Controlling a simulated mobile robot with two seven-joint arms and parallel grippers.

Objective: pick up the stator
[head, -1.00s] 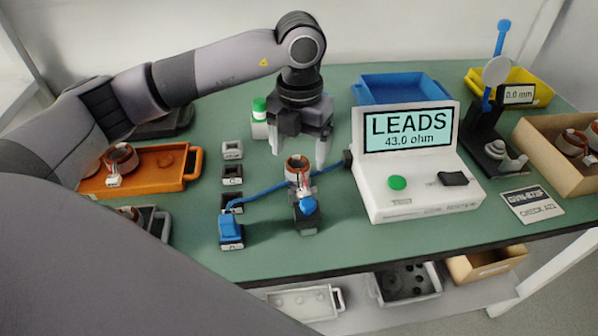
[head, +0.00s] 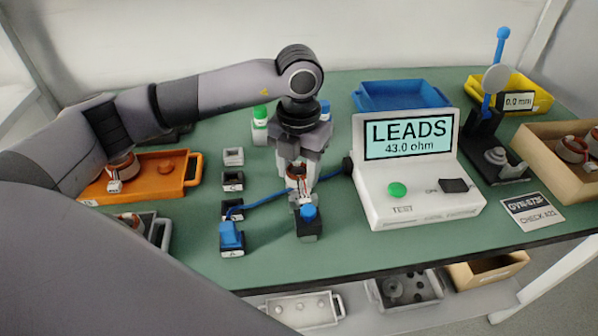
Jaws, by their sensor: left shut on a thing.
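Another stator (head: 122,168) lies in the orange tray (head: 150,190) at left. My right gripper is not in view.
A white tester (head: 415,190) reading LEADS 43.0 ohm stands close at right. A blue cable (head: 262,201) runs beside the fixture to a blue clip (head: 231,236). A cardboard box (head: 545,165) with stators is far right. A blue tray (head: 400,95) is behind.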

